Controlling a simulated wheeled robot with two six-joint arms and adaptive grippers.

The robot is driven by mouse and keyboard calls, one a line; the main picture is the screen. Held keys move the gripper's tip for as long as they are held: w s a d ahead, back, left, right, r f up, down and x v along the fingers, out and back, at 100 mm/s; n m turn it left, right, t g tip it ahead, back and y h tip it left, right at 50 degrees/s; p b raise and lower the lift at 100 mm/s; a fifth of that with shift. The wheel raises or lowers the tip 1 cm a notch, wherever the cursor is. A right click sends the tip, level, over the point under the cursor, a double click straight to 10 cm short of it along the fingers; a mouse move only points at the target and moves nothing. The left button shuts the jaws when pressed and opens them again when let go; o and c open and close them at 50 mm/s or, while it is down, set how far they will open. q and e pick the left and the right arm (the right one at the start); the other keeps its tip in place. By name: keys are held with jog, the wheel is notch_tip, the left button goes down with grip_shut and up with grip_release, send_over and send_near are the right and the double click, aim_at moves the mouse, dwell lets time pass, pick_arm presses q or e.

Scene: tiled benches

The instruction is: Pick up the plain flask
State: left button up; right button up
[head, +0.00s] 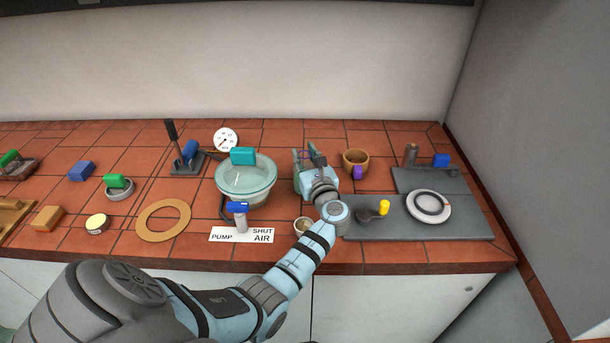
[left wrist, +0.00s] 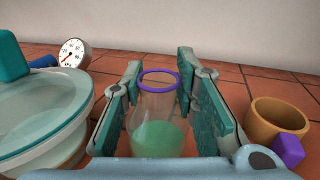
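The flask (left wrist: 157,135) is clear, with a purple ring at its mouth and green liquid inside. In the left wrist view it stands upright between the fingers of my left gripper (left wrist: 158,85). The fingers are apart, one on each side of it, and I see no clear grip on the glass. The flask's base is hidden behind the gripper body. In the head view my left gripper (head: 308,155) is over the bench right of the glass bowl, and only a trace of the purple ring shows between the fingers. My right gripper is not in view.
The glass bowl (head: 245,180) with a teal block stands close left. An orange cup (head: 355,160) with a purple handle is close right. A small cup (head: 303,226) sits under my forearm. A grey board (head: 400,225) lies at the right, and a gauge (head: 225,140) stands behind.

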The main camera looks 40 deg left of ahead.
pick_arm(q)
jog(key=shift+d+f, duration=0.1)
grip_shut()
